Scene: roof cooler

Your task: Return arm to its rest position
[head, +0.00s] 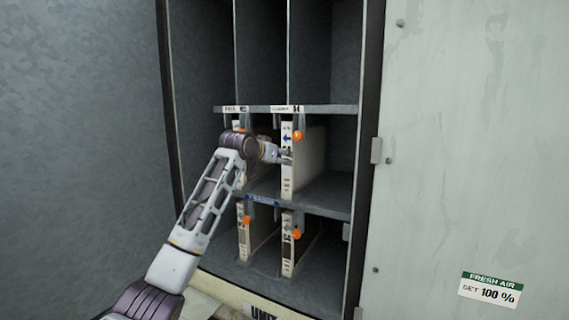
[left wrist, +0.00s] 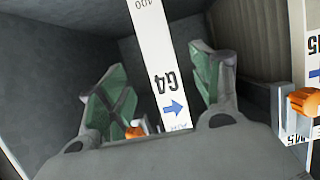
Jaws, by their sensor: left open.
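My left arm comes in from the lower left in the head view, and its gripper (head: 284,156) is at the middle row of the cabinet, at the front of the right-hand filter (head: 288,182). In the left wrist view the gripper (left wrist: 158,82) is open. Its two green-padded fingers stand on either side of that filter's white front strip (left wrist: 150,42), marked G4 with a blue arrow. I cannot tell whether the fingers touch it. An orange knob (head: 298,135) is at the strip's top right. My right gripper is not in view.
A second filter in the middle row is partly hidden behind my arm; its orange knob (left wrist: 304,102) shows in the left wrist view. Two filters (head: 288,252) stand in the lower row. Upper compartments (head: 262,50) are empty. A pale door panel (head: 470,150) is at right.

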